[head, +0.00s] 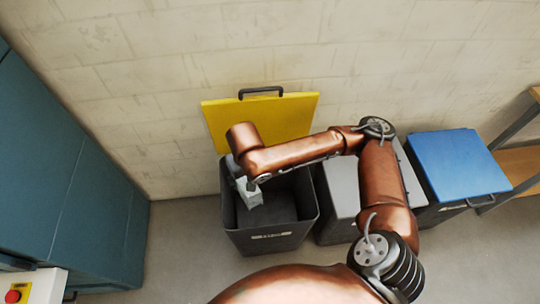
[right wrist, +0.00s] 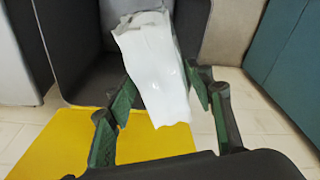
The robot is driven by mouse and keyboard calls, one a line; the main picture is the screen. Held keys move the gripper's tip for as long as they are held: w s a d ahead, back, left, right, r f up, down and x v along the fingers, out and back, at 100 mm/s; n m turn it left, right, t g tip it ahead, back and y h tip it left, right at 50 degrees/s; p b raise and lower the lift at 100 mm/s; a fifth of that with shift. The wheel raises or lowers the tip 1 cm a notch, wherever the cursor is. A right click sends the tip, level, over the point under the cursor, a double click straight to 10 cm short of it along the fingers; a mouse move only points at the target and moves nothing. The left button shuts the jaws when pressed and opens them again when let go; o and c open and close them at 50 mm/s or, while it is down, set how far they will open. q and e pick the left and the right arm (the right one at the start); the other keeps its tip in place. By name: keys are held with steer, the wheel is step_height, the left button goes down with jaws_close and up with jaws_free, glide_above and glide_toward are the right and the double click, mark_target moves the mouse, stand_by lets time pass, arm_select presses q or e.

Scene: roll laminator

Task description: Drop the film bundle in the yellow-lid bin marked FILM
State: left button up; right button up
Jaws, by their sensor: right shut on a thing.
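The yellow-lid bin (head: 270,236) is dark grey and stands against the wall, with a small label on its front too small to read. Its yellow lid (head: 285,113) is swung up against the wall. My right gripper (head: 252,187) points down into the bin's mouth. In the right wrist view, the right gripper (right wrist: 160,98) is shut on the film bundle (right wrist: 155,70), a whitish, crumpled, shiny piece. The bundle (head: 250,199) hangs inside the bin opening in the head view, apart from the walls as far as I can tell. My left gripper is out of view.
A bin with a grey lid (head: 342,182) stands right of the open bin, partly behind my right arm. A blue-lid bin (head: 456,165) stands farther right, near a wooden shelf (head: 520,160). A teal cabinet (head: 70,180) fills the left. Floor is clear in front.

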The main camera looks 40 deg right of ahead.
steer(key=shift+m, duration=0.7)
steer(key=r+p, duration=0.1)
steer(key=d+r+p, duration=0.1)
steer(key=p, duration=0.1)
steer(key=d+r+p, duration=0.1)
steer(key=r, duration=0.1)
steer(key=shift+s, duration=0.25)
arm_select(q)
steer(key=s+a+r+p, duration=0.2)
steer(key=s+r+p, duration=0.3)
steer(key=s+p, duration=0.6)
arm_select(e)
steer(key=d+f+m, duration=0.1)
steer(key=d+m, duration=0.2)
steer(key=d, duration=0.3)
arm_select(q)
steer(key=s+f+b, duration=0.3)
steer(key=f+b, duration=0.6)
steer(key=b, duration=0.1)
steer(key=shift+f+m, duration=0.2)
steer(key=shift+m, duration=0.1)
arm_select(e)
step_height(320, 180, down, 7)
steer(key=shift+s+d+h, duration=0.15)
steer(key=shift+d+h, duration=0.1)
steer(key=shift+h, duration=0.05)
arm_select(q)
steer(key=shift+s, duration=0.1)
arm_select(e)
steer(key=o, duration=1.3)
